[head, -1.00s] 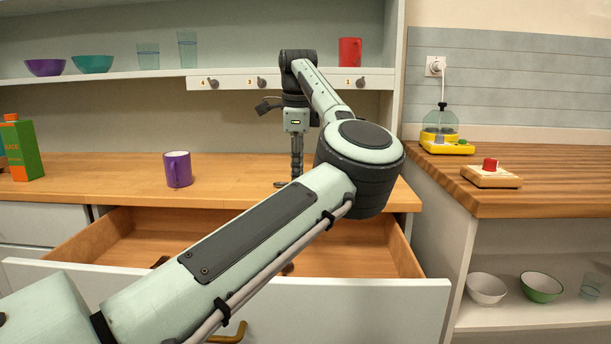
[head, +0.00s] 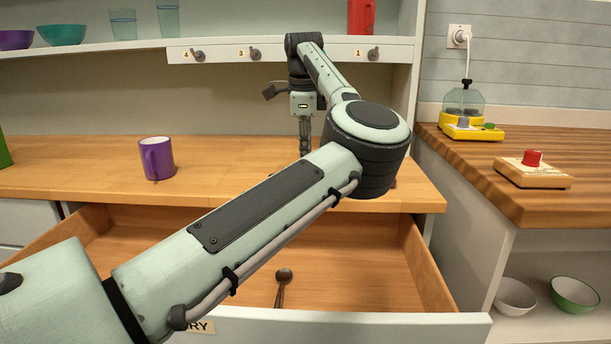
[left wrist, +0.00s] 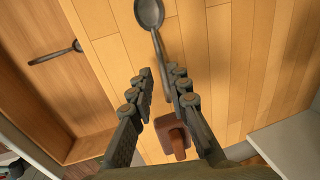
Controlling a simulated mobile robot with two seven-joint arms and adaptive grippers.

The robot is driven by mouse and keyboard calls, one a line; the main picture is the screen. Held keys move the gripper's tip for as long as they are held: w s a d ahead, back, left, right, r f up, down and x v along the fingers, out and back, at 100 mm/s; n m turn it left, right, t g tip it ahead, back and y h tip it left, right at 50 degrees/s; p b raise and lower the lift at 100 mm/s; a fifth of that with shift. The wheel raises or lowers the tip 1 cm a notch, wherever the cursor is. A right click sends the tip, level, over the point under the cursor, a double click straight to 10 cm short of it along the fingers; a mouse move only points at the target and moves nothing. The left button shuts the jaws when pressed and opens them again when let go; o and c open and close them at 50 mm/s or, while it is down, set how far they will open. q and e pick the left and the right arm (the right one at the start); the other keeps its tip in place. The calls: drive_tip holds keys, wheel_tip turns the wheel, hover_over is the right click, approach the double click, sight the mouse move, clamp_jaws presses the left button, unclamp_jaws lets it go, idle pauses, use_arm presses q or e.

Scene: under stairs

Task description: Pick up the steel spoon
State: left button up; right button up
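In the left wrist view a grey metal spoon (left wrist: 149,14) lies on the wooden counter, its handle running down between my fingers. A second, darker grey spoon (left wrist: 56,53) lies in the open drawer left of the counter edge; the head view also shows it in the drawer (head: 283,284). My left gripper (left wrist: 161,72) is open and empty, its fingers apart on either side of the counter spoon's handle line. In the head view the left gripper (head: 305,135) points down over the counter, its tips partly hidden by my own arm, which also hides the counter spoon. My right gripper is not in view.
A small brown object (left wrist: 173,137) shows between the finger bases in the left wrist view. A purple mug (head: 157,158) stands on the counter to the left. The open drawer (head: 375,240) juts out below. A red-button box (head: 532,170) stands on the right counter.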

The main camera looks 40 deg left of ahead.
use_arm(q)
drive_tip(key=f, duration=0.2)
drive_tip(key=w+f, duration=0.1)
drive_tip(key=shift+a+f, duration=0.1)
drive_tip(key=shift+f, duration=0.6)
drive_tip(key=c, duration=0.4)
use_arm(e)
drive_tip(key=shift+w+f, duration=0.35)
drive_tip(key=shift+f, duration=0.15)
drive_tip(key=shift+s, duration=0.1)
